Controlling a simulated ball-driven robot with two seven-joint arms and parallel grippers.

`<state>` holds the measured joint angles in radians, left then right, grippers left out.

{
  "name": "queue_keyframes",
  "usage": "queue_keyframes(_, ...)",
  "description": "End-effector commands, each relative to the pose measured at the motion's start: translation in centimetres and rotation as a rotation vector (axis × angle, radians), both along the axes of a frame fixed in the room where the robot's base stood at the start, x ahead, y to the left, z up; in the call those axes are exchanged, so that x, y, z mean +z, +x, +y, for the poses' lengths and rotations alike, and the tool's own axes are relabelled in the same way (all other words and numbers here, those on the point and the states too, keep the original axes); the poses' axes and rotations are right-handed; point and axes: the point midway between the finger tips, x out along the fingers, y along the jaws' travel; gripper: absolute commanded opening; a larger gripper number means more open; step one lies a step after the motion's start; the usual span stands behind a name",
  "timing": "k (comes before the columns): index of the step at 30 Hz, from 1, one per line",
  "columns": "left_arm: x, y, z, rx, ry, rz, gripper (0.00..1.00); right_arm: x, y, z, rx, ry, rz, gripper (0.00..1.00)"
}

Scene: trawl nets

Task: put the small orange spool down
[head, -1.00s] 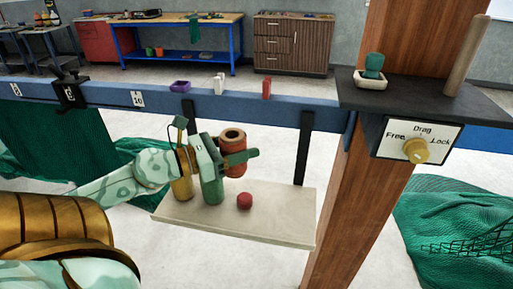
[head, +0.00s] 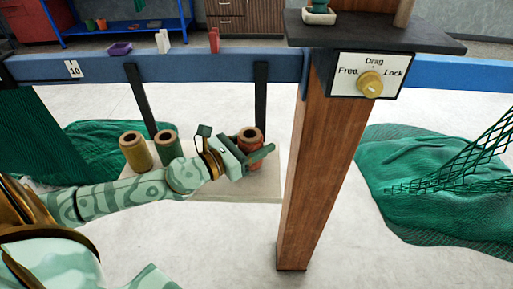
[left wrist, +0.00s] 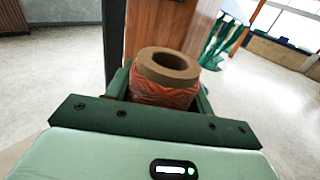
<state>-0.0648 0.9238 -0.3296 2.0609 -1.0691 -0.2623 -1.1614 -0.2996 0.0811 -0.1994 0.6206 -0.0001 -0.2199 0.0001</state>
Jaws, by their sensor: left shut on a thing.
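The small orange spool (head: 251,137) is held upright in my left gripper (head: 262,158), over the right part of the pale hanging shelf (head: 235,190). In the left wrist view the spool (left wrist: 165,92) sits between the dark green fingers, its brown hollow top facing up. My left gripper is shut on it. The gripper hides the spool's lower end, so I cannot tell whether it touches the shelf. My right gripper is not in view.
A yellow spool (head: 135,150) and a green spool (head: 167,148) stand at the shelf's left end. A wooden post (head: 310,170) with a Free-Drag-Lock dial (head: 370,83) rises close to the shelf's right end. A blue beam (head: 190,65) runs behind. Green nets (head: 440,190) lie on the floor.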

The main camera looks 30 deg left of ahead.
Motion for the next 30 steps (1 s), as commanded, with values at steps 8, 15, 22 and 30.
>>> queue_keyframes(8, -1.0, 0.0, 0.1, 0.001, 0.0, 0.0, 0.28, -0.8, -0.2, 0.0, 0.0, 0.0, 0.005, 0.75)
queue_keyframes(15, -1.4, 0.0, 0.1, 0.001, 0.0, 0.001, 0.75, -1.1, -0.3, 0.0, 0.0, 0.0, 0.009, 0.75)
queue_keyframes(22, -1.3, 0.0, 0.1, 0.001, 0.0, 0.0, 0.75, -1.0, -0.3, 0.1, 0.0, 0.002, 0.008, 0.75)
queue_keyframes(30, -1.4, -1.4, 0.6, 0.001, -0.002, 0.005, 0.75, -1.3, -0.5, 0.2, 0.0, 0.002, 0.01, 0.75)
